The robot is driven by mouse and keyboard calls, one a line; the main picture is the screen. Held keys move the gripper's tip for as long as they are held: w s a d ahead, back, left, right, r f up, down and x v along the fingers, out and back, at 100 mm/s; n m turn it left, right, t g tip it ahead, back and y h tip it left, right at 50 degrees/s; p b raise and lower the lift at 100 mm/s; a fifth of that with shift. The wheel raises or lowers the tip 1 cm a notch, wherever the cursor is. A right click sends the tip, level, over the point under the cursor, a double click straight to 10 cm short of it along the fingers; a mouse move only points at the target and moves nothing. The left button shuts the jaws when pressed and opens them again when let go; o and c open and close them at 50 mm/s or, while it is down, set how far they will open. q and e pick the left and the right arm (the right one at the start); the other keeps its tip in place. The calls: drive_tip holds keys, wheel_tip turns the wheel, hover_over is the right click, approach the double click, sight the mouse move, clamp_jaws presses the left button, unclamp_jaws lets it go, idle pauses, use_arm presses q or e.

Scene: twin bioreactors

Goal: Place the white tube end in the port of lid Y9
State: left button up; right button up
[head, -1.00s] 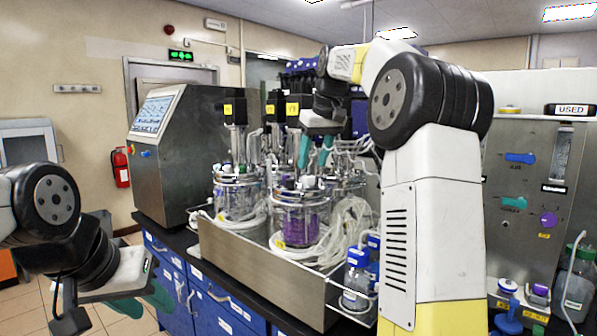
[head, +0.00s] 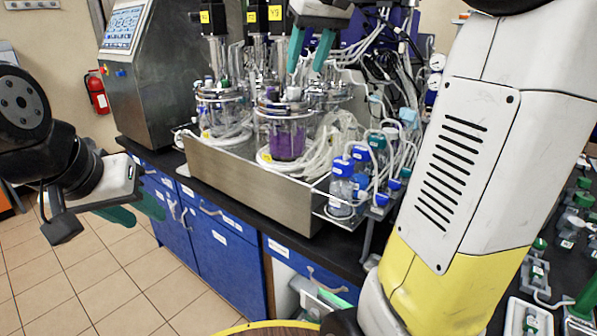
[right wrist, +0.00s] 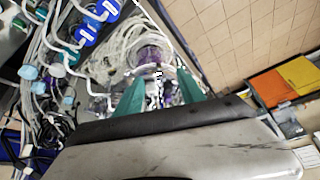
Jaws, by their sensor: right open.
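The glass vessel with purple liquid (head: 286,138) stands in the steel tray, and its crowded metal lid (head: 270,108) carries several fittings. The yellow tag (head: 275,13) on the motor above seems to read Y9, but it is small. My right gripper (head: 308,68) is open, its teal fingers pointing down just above and to the right of this lid. In the right wrist view the fingers (right wrist: 160,92) stand apart, with the lid and purple vessel (right wrist: 150,55) beyond them. I cannot pick out the white tube end for sure among the pale tubes. My left gripper (head: 134,212) is open and empty, away from the bench.
A second glass vessel (head: 222,115) stands to the left in the steel tray (head: 240,170). Coiled pale tubing (head: 340,135) lies around the vessels. Blue-capped bottles (head: 342,185) stand in a rack at the front right. A control console (head: 150,80) stands at the left. The floor in front is clear.

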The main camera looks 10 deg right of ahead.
drive_tip(key=s+a+f+m, duration=0.1)
drive_tip(key=s+a+f, duration=0.1)
drive_tip(key=s+f, duration=0.7)
drive_tip(key=s+a+f+m+t, duration=0.1)
drive_tip(key=s+a+f, duration=0.1)
drive_tip(key=s+f, duration=0.8)
drive_tip(key=shift+s+f+y, duration=0.15)
drive_tip(key=shift+s+y, duration=0.1)
drive_tip(key=shift+y, duration=0.05)
drive_tip(key=shift+c, duration=0.5)
